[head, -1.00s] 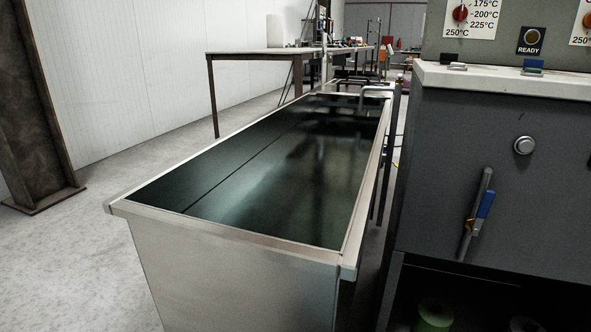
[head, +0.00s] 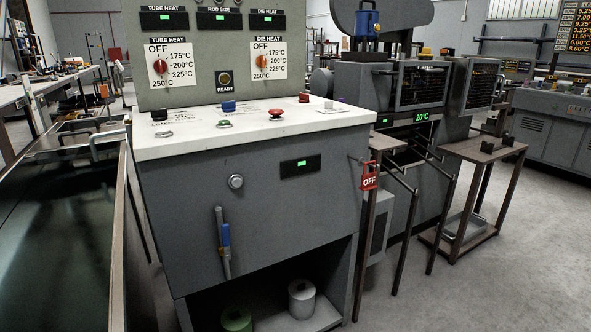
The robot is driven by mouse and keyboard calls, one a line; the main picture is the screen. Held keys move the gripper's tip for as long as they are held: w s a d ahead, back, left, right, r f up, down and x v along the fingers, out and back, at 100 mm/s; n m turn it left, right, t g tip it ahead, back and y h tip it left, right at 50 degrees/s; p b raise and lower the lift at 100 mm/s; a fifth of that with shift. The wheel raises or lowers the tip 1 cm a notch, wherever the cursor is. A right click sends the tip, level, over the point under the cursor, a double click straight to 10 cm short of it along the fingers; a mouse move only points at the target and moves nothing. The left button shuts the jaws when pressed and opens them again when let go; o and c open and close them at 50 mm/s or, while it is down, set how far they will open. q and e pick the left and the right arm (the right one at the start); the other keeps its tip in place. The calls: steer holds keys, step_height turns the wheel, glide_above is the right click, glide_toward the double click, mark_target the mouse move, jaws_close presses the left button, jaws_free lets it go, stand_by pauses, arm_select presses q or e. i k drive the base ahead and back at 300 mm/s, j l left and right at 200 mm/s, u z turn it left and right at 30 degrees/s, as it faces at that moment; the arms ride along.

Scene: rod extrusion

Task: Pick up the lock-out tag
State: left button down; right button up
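The lock-out tag (head: 369,182) is a small red tag with white "OFF" lettering. In the head view it hangs at the right side of the grey control cabinet, near the top of a dark upright post. What it hangs from is too small to make out clearly. Neither of my grippers shows in the head view.
The control cabinet (head: 270,195) with its white ledge fills the middle. A water trough (head: 122,200) stands at the left. Dark rails (head: 402,225) and a small brown table (head: 478,150) stand at the right. Open floor (head: 520,270) lies at the lower right.

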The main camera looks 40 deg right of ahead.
mark_target(368, 180)
steer(key=z, duration=1.75)
steer(key=i+l+u, duration=0.15)
steer(key=i+l, duration=0.15)
steer(key=i+l+u, duration=0.2)
steer(key=l, duration=0.3)
steer(key=i+l+u, duration=0.15)
steer(key=i+l, duration=0.25)
steer(key=l, duration=0.1)
